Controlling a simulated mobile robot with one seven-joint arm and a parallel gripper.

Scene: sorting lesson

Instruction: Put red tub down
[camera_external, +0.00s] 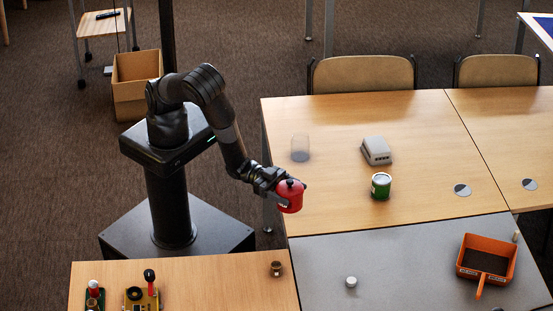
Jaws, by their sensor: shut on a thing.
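The red tub (291,200) is a small red container with a dark part on its top. My gripper (281,190) is shut on the red tub, with its fingers against the tub's upper part. The tub appears held near the left edge of the wooden table (420,120), close to where it meets the grey table (400,265). I cannot tell whether the tub touches a surface beneath it. The gripper hides part of the tub's left side.
A green can (381,186), a grey box (376,151) and a clear cup (300,148) stand on the wooden table. The grey table holds a white knob-like item (351,282) and an orange dustpan-like tray (463,259). A small brown jar (276,268) stands on the front table (190,280).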

